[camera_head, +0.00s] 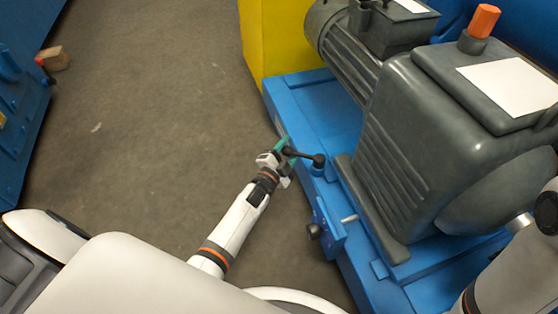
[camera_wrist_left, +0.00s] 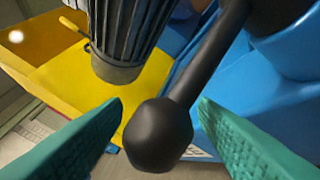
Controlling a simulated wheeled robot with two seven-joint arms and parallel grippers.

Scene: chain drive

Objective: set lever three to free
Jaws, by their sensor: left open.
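A black lever (camera_head: 304,156) with a ball knob stands at the side of the blue machine base, near my left gripper (camera_head: 284,152). In the left wrist view the lever's dark knob (camera_wrist_left: 158,135) lies between the two teal fingers of the left gripper, which are apart with gaps on both sides. The lever's rod runs up and right from the knob. A second black knob (camera_head: 314,231) sits lower on the base's side. No lever number is readable, so I cannot tell which is lever three. My right gripper is not in view.
A grey motor and gearbox (camera_head: 440,130) stand on the blue base (camera_head: 305,100), close to the right of the levers. A yellow block (camera_head: 275,40) stands behind. Blue equipment (camera_head: 20,110) is at far left. The grey floor between is clear.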

